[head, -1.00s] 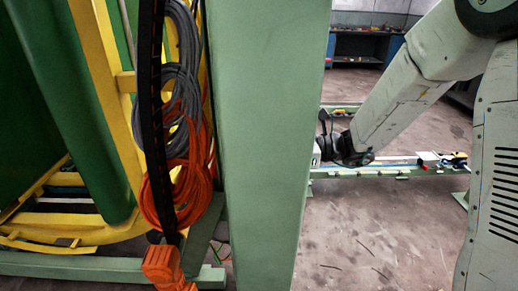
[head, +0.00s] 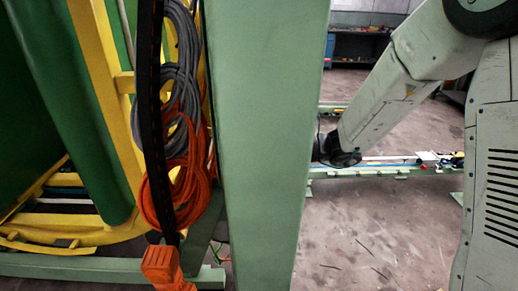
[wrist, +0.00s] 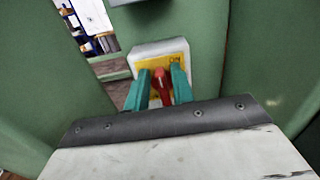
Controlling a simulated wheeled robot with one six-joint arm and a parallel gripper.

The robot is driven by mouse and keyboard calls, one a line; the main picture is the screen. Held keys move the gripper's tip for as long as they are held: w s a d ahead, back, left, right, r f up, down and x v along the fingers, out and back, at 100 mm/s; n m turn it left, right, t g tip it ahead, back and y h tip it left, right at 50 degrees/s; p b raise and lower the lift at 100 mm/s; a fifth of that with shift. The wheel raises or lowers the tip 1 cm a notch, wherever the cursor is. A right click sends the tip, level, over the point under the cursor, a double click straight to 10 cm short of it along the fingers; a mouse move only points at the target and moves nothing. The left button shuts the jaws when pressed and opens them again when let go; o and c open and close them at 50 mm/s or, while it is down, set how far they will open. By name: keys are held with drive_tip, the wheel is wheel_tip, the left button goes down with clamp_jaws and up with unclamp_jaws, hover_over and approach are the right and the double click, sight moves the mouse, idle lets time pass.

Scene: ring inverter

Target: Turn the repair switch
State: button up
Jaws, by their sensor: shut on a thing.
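The repair switch is a red knob (wrist: 161,84) on a yellow plate (wrist: 148,64) set on a light grey box (wrist: 159,48), in the wrist view. My gripper (wrist: 161,86) has its two teal fingers on either side of the red knob, shut on it. In the head view the gripper and switch are hidden behind the wide green post; only my arm shows, reaching in behind it from the right.
The green post (head: 262,140) fills the middle of the head view. Orange and grey cables (head: 182,180) hang to its left, beside a yellow frame (head: 100,80). A low green rail (head: 390,172) with small items stands at right, over open floor (head: 370,235).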

drive_tip(key=n, duration=0.4)
drive_tip(key=s+f+n, duration=0.1)
drive_tip(key=n, duration=0.8)
drive_tip(key=shift+s+f, duration=0.15)
drive_tip(key=shift+s, duration=0.2)
drive_tip(key=shift+f+n, duration=0.15)
drive_tip(key=shift+n, duration=0.95)
drive_tip(key=shift+f+n, duration=0.15)
drive_tip(key=shift+n, duration=0.95)
clamp_jaws()
drive_tip(key=o, duration=0.7)
unclamp_jaws()
